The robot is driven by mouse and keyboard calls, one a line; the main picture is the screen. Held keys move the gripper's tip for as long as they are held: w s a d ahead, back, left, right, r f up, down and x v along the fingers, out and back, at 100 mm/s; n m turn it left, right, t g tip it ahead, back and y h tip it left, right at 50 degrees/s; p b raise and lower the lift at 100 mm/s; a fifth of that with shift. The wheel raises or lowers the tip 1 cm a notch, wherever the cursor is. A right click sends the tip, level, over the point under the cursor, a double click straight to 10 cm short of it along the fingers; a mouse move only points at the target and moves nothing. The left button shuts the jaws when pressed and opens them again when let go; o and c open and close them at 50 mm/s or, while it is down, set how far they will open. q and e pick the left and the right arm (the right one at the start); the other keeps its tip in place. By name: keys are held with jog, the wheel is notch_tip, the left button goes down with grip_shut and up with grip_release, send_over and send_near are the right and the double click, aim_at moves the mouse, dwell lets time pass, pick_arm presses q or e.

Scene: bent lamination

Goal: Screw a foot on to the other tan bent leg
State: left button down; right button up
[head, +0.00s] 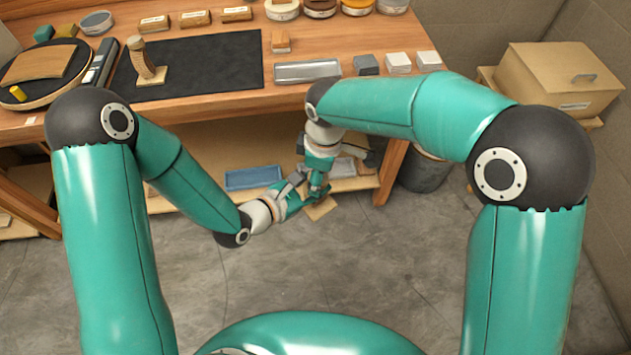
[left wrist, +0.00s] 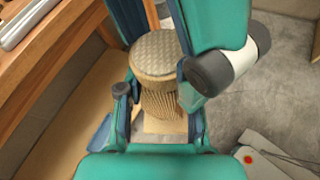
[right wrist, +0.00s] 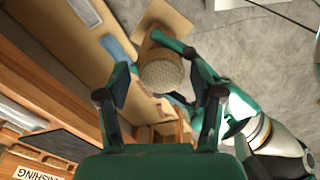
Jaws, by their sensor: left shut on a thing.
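A tan bent leg (left wrist: 158,98) with ribbed sides is held in my left gripper (left wrist: 158,110). A grey, textured round foot (left wrist: 155,53) covers its near end; I cannot tell how far it is screwed in. The leg's flat tan plate (right wrist: 168,14) is at the far end. My right gripper (right wrist: 162,88) is open, its fingers on either side of the foot (right wrist: 161,77) with visible gaps. In the head view, both grippers meet below the bench front, and the foot is hidden. Another tan bent leg (head: 144,63) stands on its plate on the black mat.
The wooden bench (head: 215,108) edge lies close behind my right arm. A blue tray (head: 253,178) is on the shelf below. A dark bin (head: 424,172) stands right; the floor in front is clear.

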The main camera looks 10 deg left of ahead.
jog(key=c, duration=1.1)
jog(key=o, duration=1.3)
jog(key=shift+o, duration=0.2)
notch_tip(320, 180, up, 12)
jog(key=shift+s+d, duration=0.35)
jog(key=shift+d, duration=0.05)
jog(key=shift+f, duration=0.1)
